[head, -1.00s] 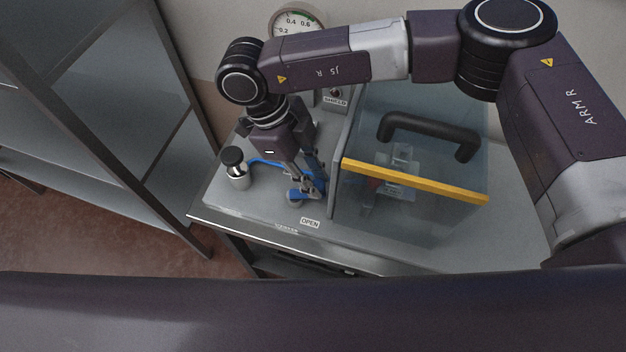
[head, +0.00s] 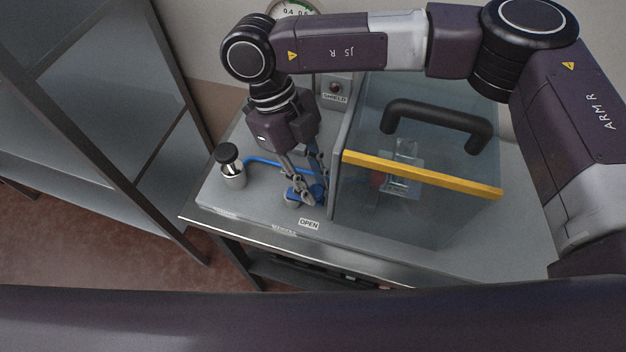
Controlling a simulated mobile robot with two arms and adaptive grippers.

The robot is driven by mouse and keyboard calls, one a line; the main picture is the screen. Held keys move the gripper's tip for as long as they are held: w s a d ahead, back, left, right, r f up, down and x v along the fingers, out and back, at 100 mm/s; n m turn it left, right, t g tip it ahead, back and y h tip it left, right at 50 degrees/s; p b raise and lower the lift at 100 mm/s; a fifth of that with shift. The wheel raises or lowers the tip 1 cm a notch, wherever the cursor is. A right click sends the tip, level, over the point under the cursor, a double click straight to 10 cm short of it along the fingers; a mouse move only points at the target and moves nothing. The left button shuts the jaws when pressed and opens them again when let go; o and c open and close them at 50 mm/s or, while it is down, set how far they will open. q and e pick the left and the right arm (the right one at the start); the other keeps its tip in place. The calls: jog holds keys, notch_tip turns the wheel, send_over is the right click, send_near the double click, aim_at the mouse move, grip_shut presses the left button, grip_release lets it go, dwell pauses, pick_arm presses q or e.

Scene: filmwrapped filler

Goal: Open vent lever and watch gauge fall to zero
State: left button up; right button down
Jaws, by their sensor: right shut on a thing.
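The blue vent lever (head: 293,194) is low on the grey bench top, just behind the OPEN label (head: 309,224). My right gripper (head: 309,198) points down over it and is shut on it; the fingers hide part of the lever. The round gauge (head: 291,9) is on the wall behind my right arm. My left gripper is not in view.
A clear shield box (head: 450,215) with a yellow edge bar (head: 420,175) and a black handle (head: 437,119) stands right beside the gripper. A black-capped metal cylinder (head: 233,173) with a blue line stands left. A metal shelf (head: 165,170) is farther left.

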jog(key=shift+r, duration=0.1)
jog(key=c, duration=1.7)
grip_release()
